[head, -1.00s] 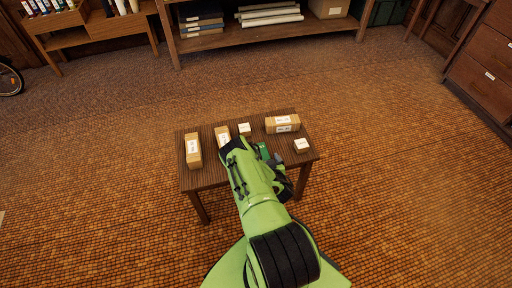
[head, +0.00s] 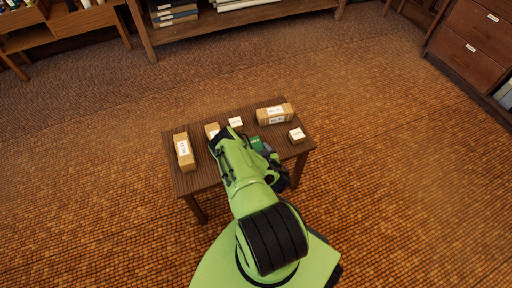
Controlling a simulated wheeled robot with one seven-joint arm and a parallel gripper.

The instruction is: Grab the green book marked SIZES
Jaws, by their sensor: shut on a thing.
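A small green item (head: 256,143), likely the green book, shows just right of my gripper (head: 252,152) over the small brown table (head: 194,182). My green arm covers most of it, and its label is too small to read. The gripper's fingers are largely hidden behind my wrist; the gripper is shut on the green item. I cannot tell whether the item touches the tabletop.
On the table are a tall tan box (head: 184,152) at left, a partly hidden tan box (head: 212,131), a small white-topped box (head: 236,122), a long tan box (head: 274,114) and another small box (head: 297,135). Shelves (head: 240,22) stand behind; drawers (head: 478,35) stand right. The floor between is clear.

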